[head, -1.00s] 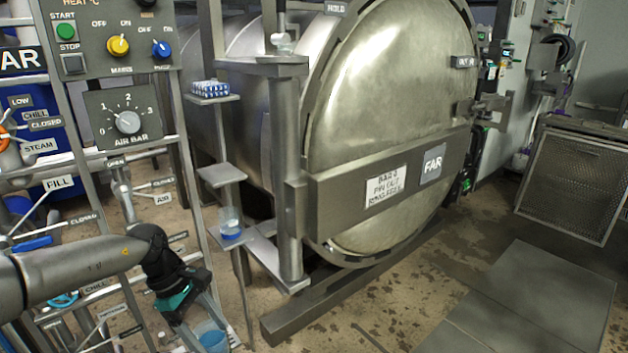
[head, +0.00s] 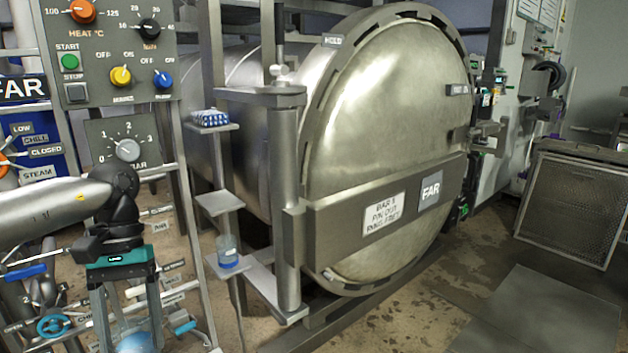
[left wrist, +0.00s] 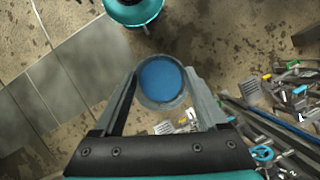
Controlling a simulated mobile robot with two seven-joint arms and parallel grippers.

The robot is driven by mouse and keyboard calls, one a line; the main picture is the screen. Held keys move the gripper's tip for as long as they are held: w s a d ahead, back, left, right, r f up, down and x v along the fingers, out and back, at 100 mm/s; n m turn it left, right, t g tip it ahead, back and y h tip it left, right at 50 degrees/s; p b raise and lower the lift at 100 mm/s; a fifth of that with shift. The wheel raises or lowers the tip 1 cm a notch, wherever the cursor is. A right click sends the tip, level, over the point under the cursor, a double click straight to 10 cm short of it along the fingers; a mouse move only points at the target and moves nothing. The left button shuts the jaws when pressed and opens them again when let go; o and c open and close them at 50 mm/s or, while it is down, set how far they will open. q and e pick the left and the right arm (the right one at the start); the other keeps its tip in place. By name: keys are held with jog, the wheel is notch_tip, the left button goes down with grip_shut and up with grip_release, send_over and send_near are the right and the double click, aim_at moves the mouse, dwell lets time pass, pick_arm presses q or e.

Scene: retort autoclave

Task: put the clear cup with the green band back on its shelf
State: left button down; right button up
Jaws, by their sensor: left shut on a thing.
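My left gripper (head: 135,335) is shut on a clear cup (head: 137,344) low at the left of the head view. In the left wrist view my left gripper (left wrist: 163,78) has its fingers on both sides of the cup (left wrist: 161,82). I look down into it and see a round blue inside; no green band shows. Another clear cup with a blue lower part (head: 228,252) stands upright on the lowest small grey shelf (head: 255,284). A middle small shelf (head: 219,202) is empty. My right gripper is not in view.
A blue-and-white vial rack (head: 210,118) sits on the upper small shelf. The big steel autoclave door (head: 375,130) stands to the right. A control panel (head: 115,50) and valve frame stand at left. A mesh cage (head: 575,205) is at far right; floor before it is clear.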

pick_arm(q)
jog(key=s+d+r+m+y, duration=0.1)
jog(key=s+d+r+m, duration=0.1)
jog(key=d, duration=0.8)
jog(key=shift+s+d+m, duration=0.35)
jog(key=shift+s+m, duration=0.05)
jog(key=shift+m, duration=0.2)
